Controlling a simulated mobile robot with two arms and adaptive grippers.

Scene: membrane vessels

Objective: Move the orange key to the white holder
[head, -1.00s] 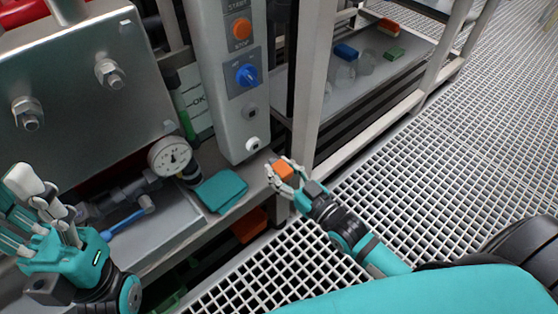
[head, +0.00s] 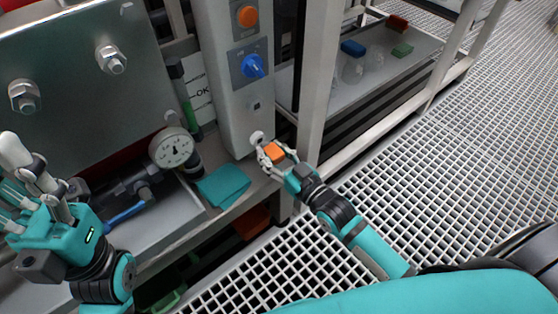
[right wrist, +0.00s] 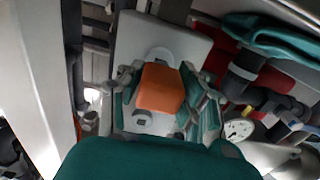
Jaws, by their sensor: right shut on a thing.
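The orange key (head: 274,152) is a block-like orange piece, held between the fingers of my right gripper (head: 275,158). In the right wrist view the orange key (right wrist: 160,88) sits between the fingers, in front of the grey panel. The white holder (head: 257,137) is a round white piece low on the panel's face, just up and left of the key. In the right wrist view a white rounded piece, seemingly this holder (right wrist: 160,54), shows partly behind the key. I cannot tell whether key and holder touch. My left gripper (head: 38,178) is open and empty at the far left.
The grey panel (head: 228,95) also carries an orange button (head: 247,16), a blue knob (head: 253,66) and a grey holder (head: 254,106). A pressure gauge (head: 171,148) and a teal cloth (head: 223,185) lie left of it. A frame post (head: 318,90) stands close on the right.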

